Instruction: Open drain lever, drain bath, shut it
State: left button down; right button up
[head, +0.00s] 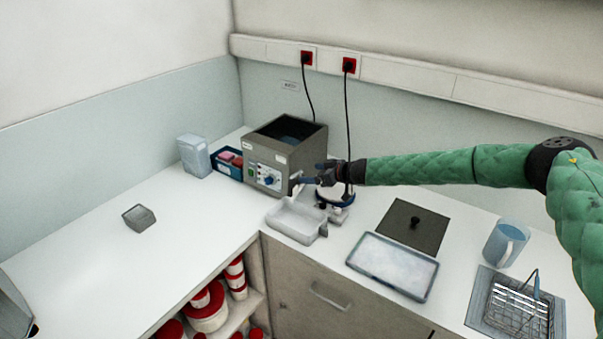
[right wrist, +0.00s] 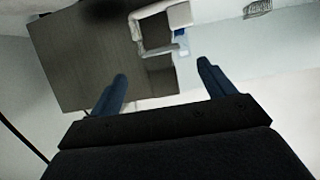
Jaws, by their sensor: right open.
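The grey water bath (head: 259,153) stands on the bench in the back corner, open at the top, with a dial and switches on its front. A small pale lever or spout (head: 296,186) is at its front right edge. In the right wrist view the bath's dark side (right wrist: 80,55) carries a pale bent fitting (right wrist: 148,48). My right gripper (head: 312,177) is open beside the bath's right side; in the wrist view its fingers (right wrist: 162,88) are apart with nothing between them, short of the fitting. A white tub (head: 291,222) sits below the lever. My left gripper is out of view.
A white round instrument (head: 335,197) stands right of the bath, close under my gripper. A shallow tray (head: 394,266), a dark lid (head: 414,227), a blue jug (head: 505,243) and a wire rack (head: 516,310) lie further right. The bench at left is mostly clear.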

aim_at(297, 173)
jog(key=p+x, duration=0.1)
jog(key=x, duration=0.2)
jog(key=shift+a, duration=0.25)
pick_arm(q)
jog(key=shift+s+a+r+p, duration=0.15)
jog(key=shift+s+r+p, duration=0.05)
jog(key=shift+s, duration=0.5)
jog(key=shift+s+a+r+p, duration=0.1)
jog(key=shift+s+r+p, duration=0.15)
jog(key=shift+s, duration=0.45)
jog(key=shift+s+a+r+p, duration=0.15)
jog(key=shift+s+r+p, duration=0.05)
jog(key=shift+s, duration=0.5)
pick_arm(e)
jog(key=shift+x, duration=1.15)
jog(key=shift+d+f, duration=0.1)
jog(key=shift+c, duration=0.2)
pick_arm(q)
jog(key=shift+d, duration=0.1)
pick_arm(e)
jog(key=shift+w, duration=0.1)
jog(key=c, duration=0.9)
